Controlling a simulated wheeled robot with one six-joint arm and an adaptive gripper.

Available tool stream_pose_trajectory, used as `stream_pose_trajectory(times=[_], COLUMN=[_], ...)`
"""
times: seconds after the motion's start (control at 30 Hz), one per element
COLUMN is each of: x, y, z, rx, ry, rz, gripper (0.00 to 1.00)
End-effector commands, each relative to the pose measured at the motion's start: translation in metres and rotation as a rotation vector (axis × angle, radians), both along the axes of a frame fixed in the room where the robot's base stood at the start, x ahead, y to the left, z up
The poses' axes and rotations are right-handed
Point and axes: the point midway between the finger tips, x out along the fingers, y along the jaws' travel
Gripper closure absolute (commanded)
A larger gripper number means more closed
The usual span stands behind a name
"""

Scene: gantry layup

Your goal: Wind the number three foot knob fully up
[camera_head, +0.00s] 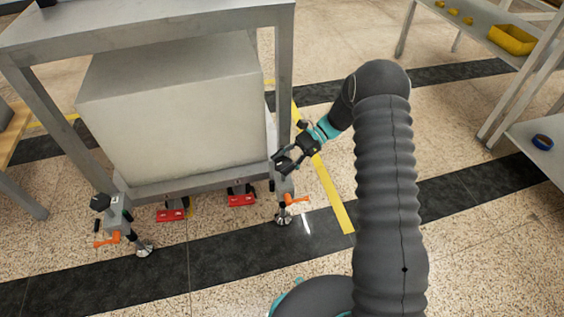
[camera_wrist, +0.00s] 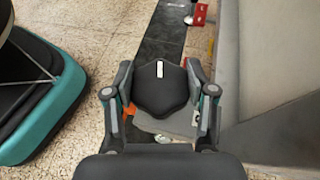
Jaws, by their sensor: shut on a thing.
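A dark knob (camera_wrist: 160,88) with a white mark on its top fills the space between the fingers in the wrist view. My gripper (camera_head: 284,160) reaches the front right leg of the grey gantry frame (camera_head: 283,80), and in the wrist view my gripper (camera_wrist: 160,90) is shut on this knob from both sides. No number can be read on it. Below it, an orange lever (camera_head: 296,200) and a round metal foot (camera_head: 283,219) show in the head view. Another dark knob (camera_head: 101,203) sits on the front left leg, above an orange lever (camera_head: 106,240) and a metal foot (camera_head: 145,249).
A large pale box (camera_head: 180,115) stands inside the frame. Red items (camera_head: 172,213) (camera_head: 241,199) are on the floor beneath it. A shelf rack with a yellow bin (camera_head: 511,39) and a blue ring (camera_head: 542,142) stands at the right. The floor between is clear.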

Motion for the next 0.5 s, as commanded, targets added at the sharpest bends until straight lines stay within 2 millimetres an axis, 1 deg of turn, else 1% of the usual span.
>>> stream_pose_trajectory(times=[0.23, 0.5], x=[-0.0022, -0.0030], y=[-0.0015, -0.0012], z=[-0.0013, -0.0009], rx=[-0.002, -0.003], ry=[0.005, 0.006], rz=[0.116, 0.160], gripper=[0.79, 0.79])
